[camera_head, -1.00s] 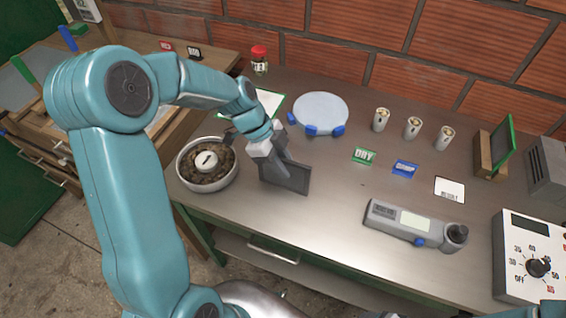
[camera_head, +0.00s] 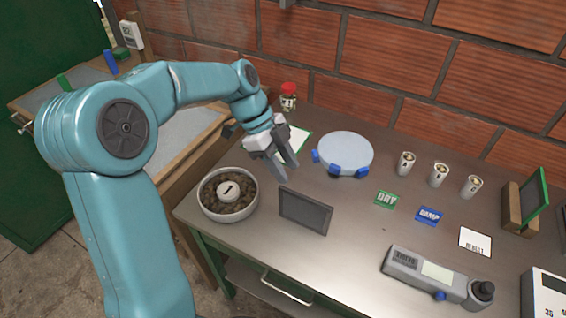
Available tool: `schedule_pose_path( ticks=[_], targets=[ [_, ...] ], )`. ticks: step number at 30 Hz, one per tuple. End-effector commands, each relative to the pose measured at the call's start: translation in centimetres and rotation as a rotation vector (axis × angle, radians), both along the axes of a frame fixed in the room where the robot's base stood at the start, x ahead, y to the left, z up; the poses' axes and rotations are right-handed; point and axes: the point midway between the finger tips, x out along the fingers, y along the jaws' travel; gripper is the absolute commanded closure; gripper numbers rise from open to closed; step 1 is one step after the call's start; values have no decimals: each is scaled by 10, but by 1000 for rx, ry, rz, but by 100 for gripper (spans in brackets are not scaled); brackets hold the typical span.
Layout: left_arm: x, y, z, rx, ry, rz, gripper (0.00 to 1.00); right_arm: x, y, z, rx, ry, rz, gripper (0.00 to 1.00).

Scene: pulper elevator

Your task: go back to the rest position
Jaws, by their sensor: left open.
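My left arm comes in from the left, bent at the elbow. My left gripper (camera_head: 287,172) is open and empty above the table, its fingers pointing down. A dark grey rectangular panel (camera_head: 305,211) stands on the table just below and to the right of the fingertips, apart from them as far as I can tell. A round bowl of dark beans (camera_head: 206,208) with a white numbered disc (camera_head: 228,190) on the beans stands to the left of the panel. My right gripper is not in view.
On the metal table (camera_head: 345,245) are a round scale (camera_head: 345,152), several small cups (camera_head: 439,174), green (camera_head: 386,199) and blue (camera_head: 428,215) labels, a white card (camera_head: 475,241), a grey handheld meter (camera_head: 430,272) and a red-capped jar (camera_head: 289,97). A brick wall (camera_head: 400,70) closes the back.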

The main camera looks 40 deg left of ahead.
Motion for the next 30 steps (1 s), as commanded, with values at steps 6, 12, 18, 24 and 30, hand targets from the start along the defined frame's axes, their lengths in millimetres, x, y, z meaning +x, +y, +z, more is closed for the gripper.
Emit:
schedule_pose_path(
  ticks=[6, 12, 18, 24, 30],
  targets=[
    [-1, 4, 7, 1, 0, 0, 60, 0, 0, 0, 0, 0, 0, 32],
    [-1, 4, 7, 1, 0, -1, 60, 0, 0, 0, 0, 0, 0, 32],
    [-1, 4, 7, 0, 0, -1, 60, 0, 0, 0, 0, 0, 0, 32],
    [-1, 4, 32, 0, 0, -1, 60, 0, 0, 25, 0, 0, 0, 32],
    [-1, 4, 70, 0, 0, -1, 60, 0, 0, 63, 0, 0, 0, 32]
  ],
)
